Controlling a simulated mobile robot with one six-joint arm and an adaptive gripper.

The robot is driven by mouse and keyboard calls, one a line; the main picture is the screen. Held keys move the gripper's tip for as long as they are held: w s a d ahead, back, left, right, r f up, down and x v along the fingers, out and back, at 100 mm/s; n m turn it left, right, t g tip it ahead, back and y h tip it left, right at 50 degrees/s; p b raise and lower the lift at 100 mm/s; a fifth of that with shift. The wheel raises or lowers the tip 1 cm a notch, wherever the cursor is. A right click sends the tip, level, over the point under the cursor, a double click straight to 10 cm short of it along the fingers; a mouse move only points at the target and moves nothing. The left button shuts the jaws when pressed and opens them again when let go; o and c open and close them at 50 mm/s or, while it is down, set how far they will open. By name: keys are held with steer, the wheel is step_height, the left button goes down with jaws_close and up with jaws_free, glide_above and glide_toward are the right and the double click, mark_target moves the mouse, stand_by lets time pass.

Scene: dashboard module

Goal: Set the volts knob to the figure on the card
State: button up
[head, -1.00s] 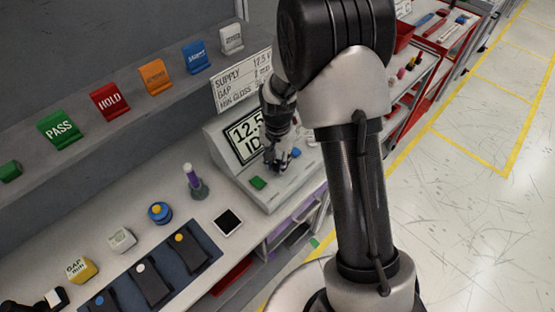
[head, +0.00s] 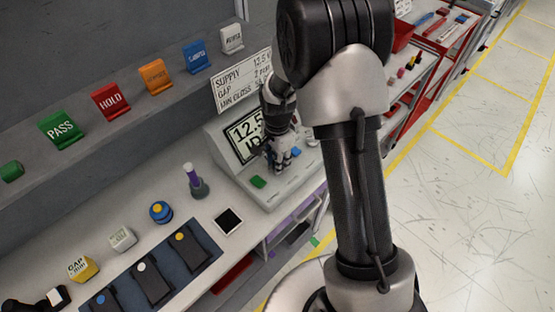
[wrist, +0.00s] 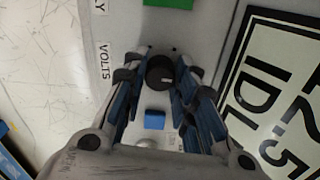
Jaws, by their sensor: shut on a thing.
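The volts knob (wrist: 160,75) is black with a short white mark, beside the VOLTS label (wrist: 104,62) in the wrist view. My gripper (wrist: 162,78) is shut on it, a finger at either side; in the head view my gripper (head: 283,160) hides the knob. The display (head: 243,135) is partly covered by my gripper and reads 12.5 with part of a second line; it also shows in the wrist view (wrist: 280,95).
The console (head: 285,193) has a green button (head: 258,182) and a blue button (head: 296,153) close to the knob. Colored signs line the shelf.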

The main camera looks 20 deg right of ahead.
steer(key=o, duration=1.1)
steer(key=shift+r, duration=0.1)
step_height(320, 180, up, 12)
steer(key=shift+f, duration=0.1)
stand_by(0.4)
steer(key=s+r+n+t+b, duration=0.1)
steer(key=s+r+n+t, duration=0.1)
steer(key=s+r+n, duration=0.75)
steer(key=s+r+n+t, duration=0.1)
steer(key=s, duration=0.4)
steer(key=s+r+n, duration=0.1)
steer(key=s+n, duration=0.1)
steer(key=s, duration=0.3)
steer(key=s+r+n+t+b, duration=0.1)
steer(key=s+r, duration=0.1)
steer(key=s, duration=0.3)
steer(key=shift+s+t, duration=0.1)
steer(key=shift+t, duration=0.2)
